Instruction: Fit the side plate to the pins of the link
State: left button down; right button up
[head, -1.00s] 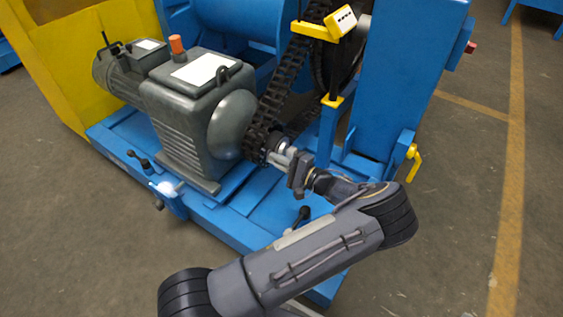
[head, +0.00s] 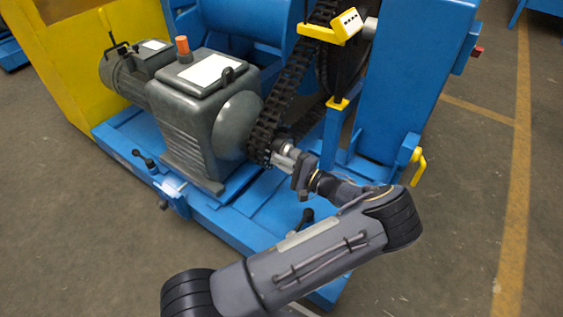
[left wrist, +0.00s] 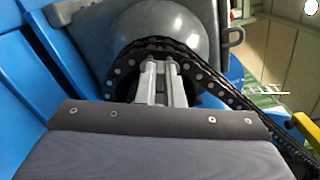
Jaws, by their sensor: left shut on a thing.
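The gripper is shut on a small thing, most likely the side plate. The plate is hidden at the fingertips, and I cannot tell whether it touches the pins of the link. Round pin heads show along the chain in the left wrist view. My right gripper is in neither view.
A grey gear motor (head: 198,110) stands just left of the chain on a blue base (head: 245,212). A blue column (head: 398,85) rises to the right. A yellow block (head: 346,24) hangs by the upper chain. A small black-knobbed lever (head: 306,217) stands below my gripper.

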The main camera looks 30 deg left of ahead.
pick_arm(q)
jog(key=shift+a, duration=0.9)
dwell(0.4)
jog(key=c, duration=1.5)
grip_release()
jog(key=d, duration=0.2)
jog(key=d+p, duration=0.1)
jog(key=d, duration=0.2)
jog(key=d+p, duration=0.1)
jog(key=d, duration=0.1)
jog(key=shift+s+d, duration=0.25)
jog(key=shift+d, duration=0.15)
